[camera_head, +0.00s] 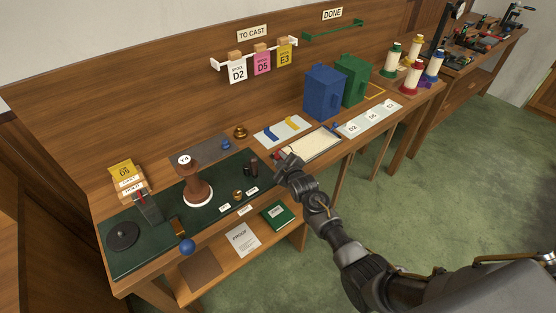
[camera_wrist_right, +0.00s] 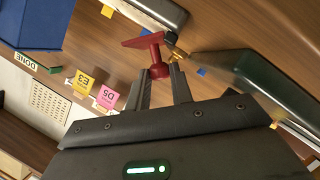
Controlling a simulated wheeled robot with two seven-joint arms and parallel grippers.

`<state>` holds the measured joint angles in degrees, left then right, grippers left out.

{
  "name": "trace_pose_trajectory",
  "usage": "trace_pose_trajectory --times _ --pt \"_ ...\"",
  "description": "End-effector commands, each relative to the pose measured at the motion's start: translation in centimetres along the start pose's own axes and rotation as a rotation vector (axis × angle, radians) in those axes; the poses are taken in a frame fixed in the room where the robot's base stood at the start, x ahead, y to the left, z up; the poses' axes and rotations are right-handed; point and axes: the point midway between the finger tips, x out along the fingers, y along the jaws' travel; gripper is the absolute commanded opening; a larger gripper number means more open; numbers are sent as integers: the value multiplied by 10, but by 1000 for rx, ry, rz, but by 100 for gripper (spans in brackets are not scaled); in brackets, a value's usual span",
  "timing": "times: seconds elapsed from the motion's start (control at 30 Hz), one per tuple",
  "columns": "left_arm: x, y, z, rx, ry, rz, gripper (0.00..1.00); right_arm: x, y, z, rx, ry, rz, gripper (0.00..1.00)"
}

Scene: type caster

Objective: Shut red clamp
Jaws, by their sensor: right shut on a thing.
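The red clamp (camera_wrist_right: 144,41) shows in the right wrist view as a red bar on a short round red post. The post sits between the two fingers of my right gripper (camera_wrist_right: 158,82), which is shut on it. In the head view my right gripper (camera_head: 286,163) reaches the bench at the near left end of a pale board (camera_head: 315,145). Only a small red part of the clamp (camera_head: 278,154) shows there, and the gripper hides most of it. Whether the clamp is open or shut cannot be told. My left gripper is not in view.
A dark green mat (camera_head: 215,205) with a brown spool-like stand (camera_head: 196,186) lies left of the gripper. A blue box (camera_head: 323,93) and a green box (camera_head: 354,80) stand behind the board. A pale sheet with several labels (camera_head: 365,119) lies to the right.

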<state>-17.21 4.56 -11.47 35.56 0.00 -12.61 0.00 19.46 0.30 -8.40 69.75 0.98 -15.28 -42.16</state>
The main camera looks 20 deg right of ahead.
Motion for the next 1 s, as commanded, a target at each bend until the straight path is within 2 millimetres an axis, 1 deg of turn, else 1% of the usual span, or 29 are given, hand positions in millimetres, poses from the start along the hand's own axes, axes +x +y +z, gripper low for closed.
trace_pose_trajectory --times 0.03,0.2,0.6,0.8,1.0 --pt "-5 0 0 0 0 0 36 0 4 0 35 -2 -15 0" --pt "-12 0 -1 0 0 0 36 1 11 5 183 -4 -76 0" --pt "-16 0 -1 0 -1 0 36 6 22 16 503 -5 -206 0" --pt "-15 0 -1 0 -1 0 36 7 24 21 613 -5 -252 0" --pt "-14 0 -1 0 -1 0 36 8 26 23 680 -4 -280 0"
